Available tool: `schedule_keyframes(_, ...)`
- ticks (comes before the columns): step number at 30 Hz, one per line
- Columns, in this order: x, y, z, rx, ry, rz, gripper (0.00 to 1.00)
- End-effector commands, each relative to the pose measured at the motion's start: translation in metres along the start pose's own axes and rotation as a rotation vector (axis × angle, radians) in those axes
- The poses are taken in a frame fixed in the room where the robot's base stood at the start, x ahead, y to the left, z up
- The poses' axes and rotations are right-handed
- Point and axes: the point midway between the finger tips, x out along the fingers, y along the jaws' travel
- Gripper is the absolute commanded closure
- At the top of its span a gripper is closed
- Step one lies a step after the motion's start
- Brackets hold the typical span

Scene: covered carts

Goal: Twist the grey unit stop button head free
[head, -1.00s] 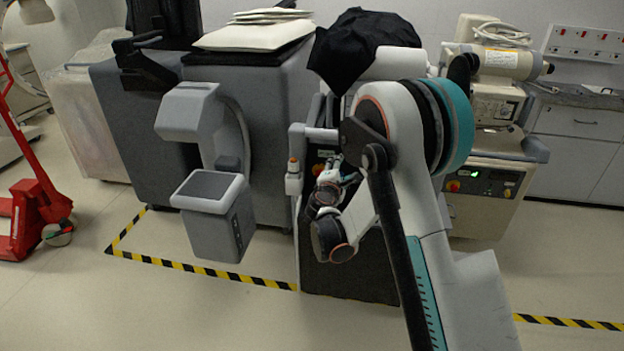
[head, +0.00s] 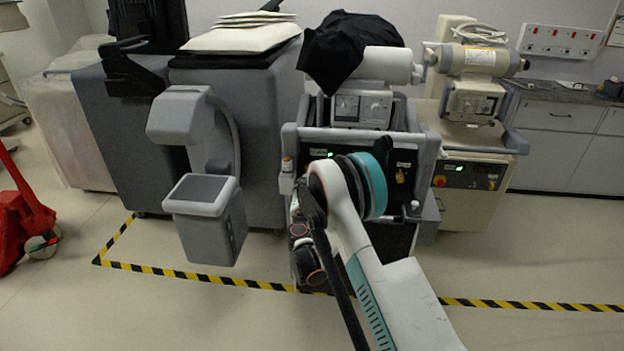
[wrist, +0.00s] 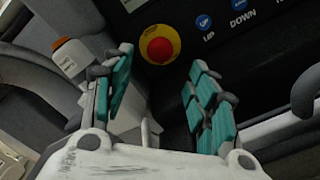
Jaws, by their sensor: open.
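In the wrist view a red stop button head (wrist: 160,50) sits on a yellow ring on a dark panel. My gripper (wrist: 160,72) is open and empty. Its teal-padded fingers stand apart, to the lower left and lower right of the button. I see no contact with the button, and the exact gap cannot be told. In the head view the grey-framed unit (head: 290,135) with a dark front stands in the middle. My arm covers part of its panel, and the gripper and this button are hidden there.
An orange-capped post (wrist: 70,52) stands left of the fingers. Blue UP (wrist: 203,22) and DOWN (wrist: 240,5) buttons lie right of the red one. A beige cart (head: 470,205) with its own red button stands at right, a grey C-shaped machine (head: 205,195) at left. Striped tape (head: 200,277) marks the floor.

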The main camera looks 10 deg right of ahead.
Motion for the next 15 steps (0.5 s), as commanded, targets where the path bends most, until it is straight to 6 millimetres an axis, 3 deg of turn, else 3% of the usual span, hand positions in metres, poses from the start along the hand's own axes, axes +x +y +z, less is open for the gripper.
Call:
schedule_keyframes(6, 0.044, -0.002, -0.001, 0.001, -0.001, -0.001, 0.47)
schedule_keyframes(15, 0.078, -0.001, -0.001, 0.001, 0.000, -0.001, 0.47)
